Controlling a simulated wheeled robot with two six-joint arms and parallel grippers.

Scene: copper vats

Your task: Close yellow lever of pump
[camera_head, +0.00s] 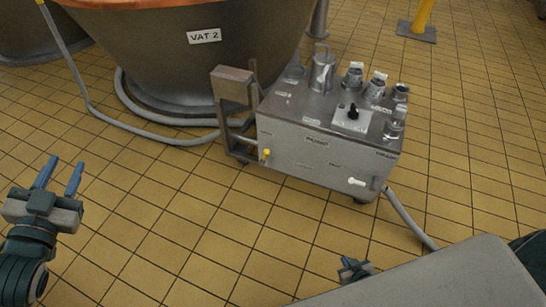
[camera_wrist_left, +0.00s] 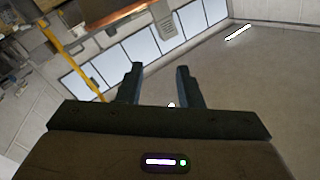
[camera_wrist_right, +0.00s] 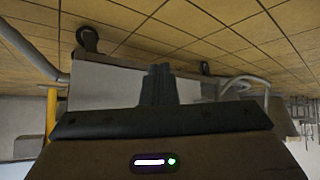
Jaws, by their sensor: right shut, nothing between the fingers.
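The pump (camera_head: 325,125) is a grey metal box on the tiled floor. Its small yellow lever (camera_head: 266,153) is at the left end of the front face, and I cannot tell its exact angle. A white lever (camera_head: 356,182) is at the right end. My left gripper (camera_head: 60,177) is open and empty, left of the pump and well apart from it. My right gripper (camera_head: 354,268) is shut and empty, in front of the pump's right part. In the right wrist view its closed fingers (camera_wrist_right: 158,84) overlap the pump's pale face (camera_wrist_right: 100,85); I cannot make out the yellow lever there.
A copper vat labelled VAT 2 (camera_head: 165,50) stands behind the pump at the left. A grey hose (camera_head: 95,110) runs to the pump's left side, another (camera_head: 405,215) leaves its right side. A yellow post (camera_head: 421,16) stands at the back right. Tiled floor before the pump is clear.

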